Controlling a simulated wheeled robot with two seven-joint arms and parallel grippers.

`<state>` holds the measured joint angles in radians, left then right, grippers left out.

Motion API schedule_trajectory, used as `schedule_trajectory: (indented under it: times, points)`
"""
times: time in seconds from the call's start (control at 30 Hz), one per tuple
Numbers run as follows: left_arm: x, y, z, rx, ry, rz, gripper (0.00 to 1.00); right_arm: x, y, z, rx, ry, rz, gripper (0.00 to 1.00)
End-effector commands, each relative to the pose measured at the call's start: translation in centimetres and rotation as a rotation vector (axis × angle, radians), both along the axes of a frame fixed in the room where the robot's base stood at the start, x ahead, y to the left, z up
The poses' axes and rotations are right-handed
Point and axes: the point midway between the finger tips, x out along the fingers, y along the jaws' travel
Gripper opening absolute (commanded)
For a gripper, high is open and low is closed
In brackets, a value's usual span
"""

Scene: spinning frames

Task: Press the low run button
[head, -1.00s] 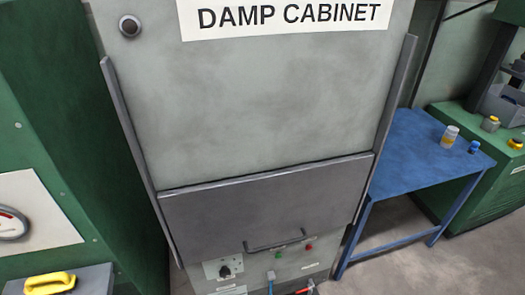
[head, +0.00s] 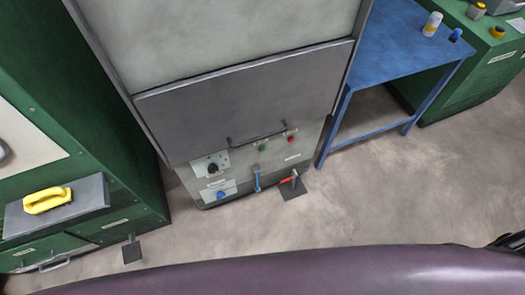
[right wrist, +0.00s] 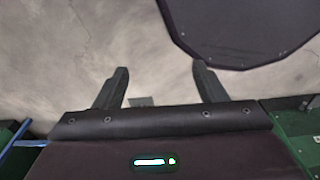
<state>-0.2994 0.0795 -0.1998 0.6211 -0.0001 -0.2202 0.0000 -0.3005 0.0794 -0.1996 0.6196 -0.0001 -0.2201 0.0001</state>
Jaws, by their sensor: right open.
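The grey cabinet's lower control panel (head: 240,165) shows in the head view below a dark drop door. A round blue button (head: 221,195) sits low on its left side, on a pale plate; the label is too small to read. Above it is a black knob (head: 212,169) on a plate. A small green button (head: 262,147) and a red one (head: 290,138) sit higher, near the door handle. My right gripper (right wrist: 161,72) is open and empty in the right wrist view, over bare floor, away from the panel. My left gripper is out of view.
A blue-handled lever (head: 256,178) and a red-handled pedal (head: 291,183) stick out at the cabinet's foot. A green machine with a yellow handle (head: 47,200) stands left; a blue table (head: 395,45) stands right. The floor (head: 390,200) in front is clear.

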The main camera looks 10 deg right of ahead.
Motion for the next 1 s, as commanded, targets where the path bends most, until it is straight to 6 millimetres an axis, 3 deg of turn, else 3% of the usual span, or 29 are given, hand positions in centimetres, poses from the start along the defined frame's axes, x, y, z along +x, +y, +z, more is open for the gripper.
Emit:
schedule_trajectory:
  times: [0.07,0.5,1.0]
  points:
    - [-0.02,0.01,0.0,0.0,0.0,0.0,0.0,0.01,0.0,0.0,0.0,0.0,0.0,0.59]
    - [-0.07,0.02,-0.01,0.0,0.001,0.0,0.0,0.03,0.0,0.0,0.0,-0.001,0.0,0.02]
    - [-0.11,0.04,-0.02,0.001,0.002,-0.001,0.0,0.05,0.0,0.0,0.0,-0.001,0.001,0.0]
